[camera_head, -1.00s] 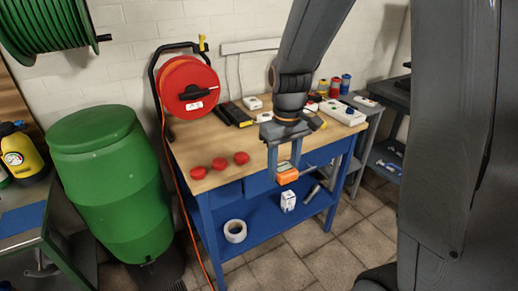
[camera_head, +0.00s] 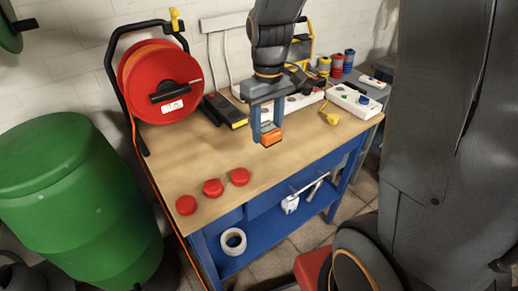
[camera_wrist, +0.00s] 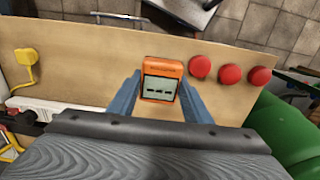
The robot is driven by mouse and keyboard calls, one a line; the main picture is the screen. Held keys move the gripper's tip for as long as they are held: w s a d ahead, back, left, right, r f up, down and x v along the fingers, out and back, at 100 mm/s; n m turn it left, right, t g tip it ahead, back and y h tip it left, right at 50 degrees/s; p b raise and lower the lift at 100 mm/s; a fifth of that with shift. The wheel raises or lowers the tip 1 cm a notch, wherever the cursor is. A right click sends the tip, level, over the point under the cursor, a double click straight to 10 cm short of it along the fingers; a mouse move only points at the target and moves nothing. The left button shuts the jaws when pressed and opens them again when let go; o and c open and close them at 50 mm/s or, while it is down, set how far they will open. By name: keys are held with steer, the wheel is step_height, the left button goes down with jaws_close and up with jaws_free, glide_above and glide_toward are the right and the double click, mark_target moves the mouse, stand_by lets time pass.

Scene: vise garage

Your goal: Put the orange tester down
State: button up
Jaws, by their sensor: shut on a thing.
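The orange tester (camera_head: 271,137) is held between the fingers of my gripper (camera_head: 267,132), over the wooden top of the blue workbench (camera_head: 225,165). In the wrist view the tester (camera_wrist: 162,79) faces up with a grey display showing dashes, one blue finger on each side of it. My gripper is shut on it. I cannot tell exactly how far the tester's underside is from the bench top.
Several red caps, one of them here (camera_head: 213,187), lie along the bench's front left. A red cable reel (camera_head: 160,70) stands at the back left. White power strips (camera_head: 353,101) and a yellow plug (camera_head: 331,118) lie at the back right. Bare wood surrounds the tester.

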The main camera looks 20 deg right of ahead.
mark_target(265, 163)
steer(key=shift+w+f, duration=0.15)
steer(key=shift+w, duration=0.1)
step_height(265, 163, down, 10)
steer(key=shift+r+p, duration=0.15)
steer(key=shift+p, duration=0.8)
steer(key=o, duration=1.5)
step_height(265, 163, up, 12)
steer(key=shift+f+b, duration=0.25)
steer(key=shift+b, duration=0.9)
steer(key=shift+s+r, duration=0.1)
steer(key=shift+r, duration=0.05)
steer(key=s+f+m, duration=0.1)
steer(key=s, duration=0.2)
steer(key=s+f+m, duration=0.1)
steer(key=s+f, duration=0.1)
steer(key=s, duration=0.1)
steer(key=s+f+m+t, duration=0.1)
steer(key=s, duration=0.2)
steer(key=shift+s+f+m, duration=0.15)
steer(key=shift+m, duration=0.15)
steer(key=shift+a, duration=0.1)
